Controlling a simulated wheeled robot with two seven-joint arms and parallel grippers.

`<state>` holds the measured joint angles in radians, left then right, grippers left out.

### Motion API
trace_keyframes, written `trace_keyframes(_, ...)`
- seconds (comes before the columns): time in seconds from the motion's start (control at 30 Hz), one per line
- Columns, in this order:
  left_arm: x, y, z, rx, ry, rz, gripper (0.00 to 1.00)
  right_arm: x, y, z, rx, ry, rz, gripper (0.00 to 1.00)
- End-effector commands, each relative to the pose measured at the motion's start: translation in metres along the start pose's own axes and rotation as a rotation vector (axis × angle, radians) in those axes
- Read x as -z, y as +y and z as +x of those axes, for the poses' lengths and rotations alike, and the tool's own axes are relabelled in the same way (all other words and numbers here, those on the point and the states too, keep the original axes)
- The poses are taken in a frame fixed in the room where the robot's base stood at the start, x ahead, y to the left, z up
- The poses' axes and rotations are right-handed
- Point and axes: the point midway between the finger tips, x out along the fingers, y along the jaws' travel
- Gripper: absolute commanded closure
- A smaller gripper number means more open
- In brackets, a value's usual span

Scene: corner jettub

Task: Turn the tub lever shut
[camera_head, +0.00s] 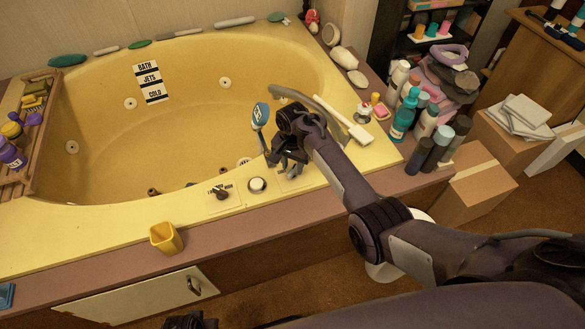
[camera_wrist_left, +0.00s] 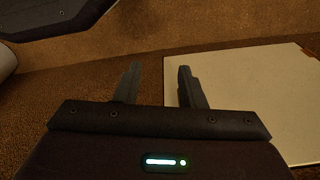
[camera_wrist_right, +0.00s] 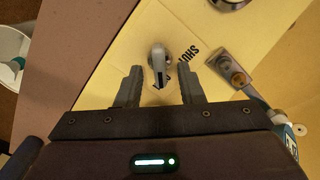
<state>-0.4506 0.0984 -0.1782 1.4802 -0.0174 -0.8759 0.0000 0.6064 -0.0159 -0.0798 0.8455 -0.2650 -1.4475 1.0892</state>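The tub lever (camera_wrist_right: 157,58) is a grey metal handle on a pale plate marked "SHUT" on the yellow tub rim. In the right wrist view it stands just ahead of and between the fingertips of my right gripper (camera_wrist_right: 160,88). The fingers are apart and no contact shows. In the head view my right gripper (camera_head: 287,165) is over the tub's front rim and mostly hides this lever. My left gripper (camera_wrist_left: 157,80) is open and empty, away from the tub, with brown carpet and a pale panel ahead of it.
A similar dark lever (camera_head: 220,193) and a round knob (camera_head: 257,185) sit left along the rim. A yellow cup (camera_head: 165,238) stands on the ledge.

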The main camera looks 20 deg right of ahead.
Motion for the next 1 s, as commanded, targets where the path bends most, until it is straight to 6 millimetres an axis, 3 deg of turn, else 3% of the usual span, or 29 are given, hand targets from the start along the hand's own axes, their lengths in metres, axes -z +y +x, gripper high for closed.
trace_keyframes(0.13,0.005,0.0018,-0.0078,-0.003,-0.003,0.005,0.64,0.0002,0.0005,0.0107,-0.001,0.0,0.0,0.65)
trace_keyframes(0.43,0.0063,0.0022,-0.0107,-0.004,-0.004,0.006,0.64,0.0002,0.0005,0.0118,0.0,0.001,0.0,0.65)
trace_keyframes(0.7,0.0065,0.0022,-0.0106,-0.004,-0.003,0.006,0.64,0.0002,0.0005,0.0118,0.0,0.001,0.0,1.0)
trace_keyframes(1.0,0.0073,0.0019,-0.0116,-0.003,0.002,0.005,0.64,0.0002,0.0006,0.0111,0.0,0.0,-0.017,1.0)
